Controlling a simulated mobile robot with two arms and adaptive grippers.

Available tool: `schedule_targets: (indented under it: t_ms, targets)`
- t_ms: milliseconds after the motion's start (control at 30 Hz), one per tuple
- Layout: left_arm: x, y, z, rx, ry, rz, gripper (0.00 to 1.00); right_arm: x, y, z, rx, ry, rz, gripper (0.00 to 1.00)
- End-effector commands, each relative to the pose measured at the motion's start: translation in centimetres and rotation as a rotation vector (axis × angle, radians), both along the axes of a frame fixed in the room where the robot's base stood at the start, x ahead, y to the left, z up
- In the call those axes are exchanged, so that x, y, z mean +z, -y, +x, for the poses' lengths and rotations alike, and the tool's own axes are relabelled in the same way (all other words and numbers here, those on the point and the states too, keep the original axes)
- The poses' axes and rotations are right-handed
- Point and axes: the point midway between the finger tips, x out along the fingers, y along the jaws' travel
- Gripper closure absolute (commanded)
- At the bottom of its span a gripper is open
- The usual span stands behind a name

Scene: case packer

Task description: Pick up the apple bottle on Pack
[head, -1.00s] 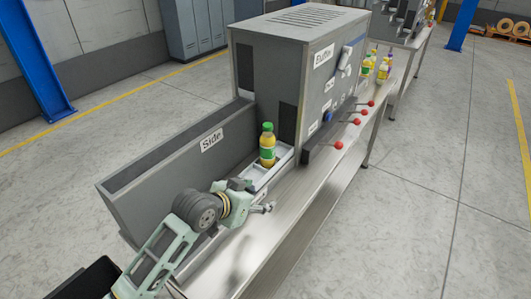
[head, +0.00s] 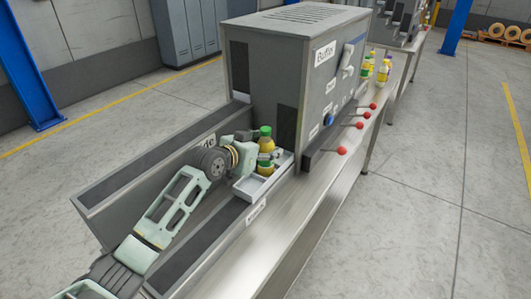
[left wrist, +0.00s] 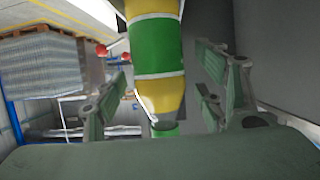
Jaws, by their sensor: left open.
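The apple bottle (head: 265,146), yellow with a green cap and green label, stands upright in a light tray (head: 255,186) at the end of the channel beside the grey machine. My left gripper (head: 250,150) is at the bottle's left side and partly covers its middle. In the left wrist view the bottle (left wrist: 158,60) appears upside down, between the open fingers of my left gripper (left wrist: 165,92). A gap shows on the finger sides, so I do not see it gripped. My right gripper is not in view.
The grey machine labelled Buffer (head: 290,80) stands just behind the bottle. The Side wall (head: 150,165) runs along the left. Red-knobbed levers (head: 342,151) stick out to the right, and more bottles (head: 382,70) stand farther back on the bench.

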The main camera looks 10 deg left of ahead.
Motion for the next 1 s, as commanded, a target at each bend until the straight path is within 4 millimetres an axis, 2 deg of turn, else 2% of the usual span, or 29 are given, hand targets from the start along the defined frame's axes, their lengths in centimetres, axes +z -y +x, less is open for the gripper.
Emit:
schedule_targets:
  t_ms: [100, 367, 1000]
  targets:
    - [-0.3, 0.3, 0.6, 0.001, -0.001, 0.000, 0.35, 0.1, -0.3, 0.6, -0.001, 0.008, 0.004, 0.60]
    - [-0.4, 0.3, 0.7, 0.001, 0.000, 0.002, 0.37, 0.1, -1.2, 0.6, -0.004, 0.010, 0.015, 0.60]
    - [-0.4, 0.3, 0.7, 0.001, -0.001, 0.001, 0.93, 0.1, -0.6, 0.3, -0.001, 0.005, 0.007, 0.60]
